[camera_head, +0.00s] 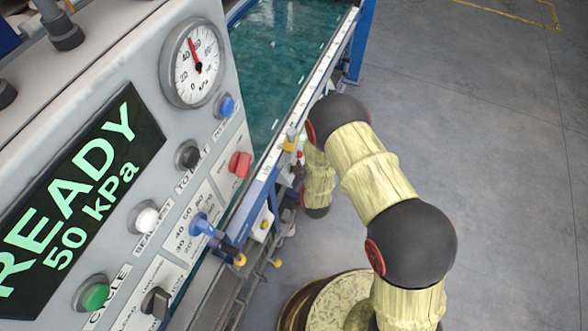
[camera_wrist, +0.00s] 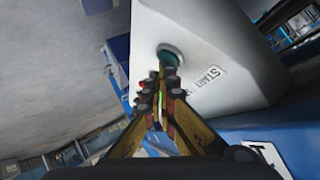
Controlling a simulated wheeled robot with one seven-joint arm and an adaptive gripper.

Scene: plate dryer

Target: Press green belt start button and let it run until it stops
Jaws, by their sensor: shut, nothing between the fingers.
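The green start button (camera_wrist: 170,57) is a dark teal-green round button on a pale grey box (camera_wrist: 215,55), beside a label reading START (camera_wrist: 207,77). My gripper (camera_wrist: 158,84) is shut and empty in the wrist view. Its fingertips point at the button and lie just below it in the picture; I cannot tell whether they touch it. In the head view my arm reaches down beside the blue-framed belt (camera_head: 283,60), and the fingers and START box are not clear there.
A control panel (camera_head: 190,130) at left shows a READY 50 kPa display (camera_head: 75,205), a pressure gauge (camera_head: 192,63) and several buttons, including another green one (camera_head: 95,296) labelled CYCLE. Grey floor (camera_head: 490,150) at right is clear.

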